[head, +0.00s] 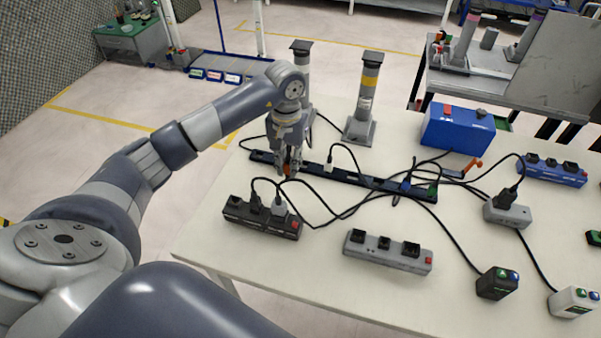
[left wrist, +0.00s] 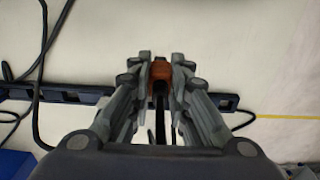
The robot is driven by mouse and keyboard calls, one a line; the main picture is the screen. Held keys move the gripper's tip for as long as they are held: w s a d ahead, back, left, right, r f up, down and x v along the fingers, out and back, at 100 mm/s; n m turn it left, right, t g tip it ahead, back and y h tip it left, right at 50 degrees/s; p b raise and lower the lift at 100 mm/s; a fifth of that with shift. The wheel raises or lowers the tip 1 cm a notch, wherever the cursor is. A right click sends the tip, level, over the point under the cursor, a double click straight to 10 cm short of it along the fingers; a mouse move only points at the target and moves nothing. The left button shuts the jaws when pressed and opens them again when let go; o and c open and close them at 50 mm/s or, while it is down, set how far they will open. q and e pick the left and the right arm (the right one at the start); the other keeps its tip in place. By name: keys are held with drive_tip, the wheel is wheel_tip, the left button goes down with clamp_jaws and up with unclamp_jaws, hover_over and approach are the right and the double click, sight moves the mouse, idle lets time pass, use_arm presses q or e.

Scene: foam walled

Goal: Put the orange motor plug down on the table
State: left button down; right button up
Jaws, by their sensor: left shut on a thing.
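The orange motor plug (left wrist: 160,71) is between the fingertips of my left gripper (left wrist: 160,75) in the left wrist view, with a dark cable running from it. In the head view, a small orange part of the plug (head: 287,169) shows at the tips of my left gripper (head: 290,172). The gripper points down and is shut on the plug over the long black power strip on the white table (head: 205,235). I cannot tell whether the plug touches the strip or table. My right gripper is not in view.
The long black strip (head: 380,184) crosses the table with loose cables around it. A black power strip (head: 262,217) and a grey one (head: 388,251) lie nearer. A blue box (head: 457,131) and two grey posts (head: 368,85) stand behind. The table's left front is bare.

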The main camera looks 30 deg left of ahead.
use_arm(q)
wheel_tip(320, 180, down, 2)
drive_tip(key=shift+f, duration=0.25)
wheel_tip(320, 180, down, 3)
drive_tip(key=shift+p, duration=0.55)
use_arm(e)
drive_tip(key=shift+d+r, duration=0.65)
use_arm(q)
drive_tip(key=shift+f, duration=0.1)
drive_tip(key=shift+f+b, duration=0.1)
drive_tip(key=shift+b, duration=0.2)
drive_tip(key=c, duration=1.5)
unclamp_jaws()
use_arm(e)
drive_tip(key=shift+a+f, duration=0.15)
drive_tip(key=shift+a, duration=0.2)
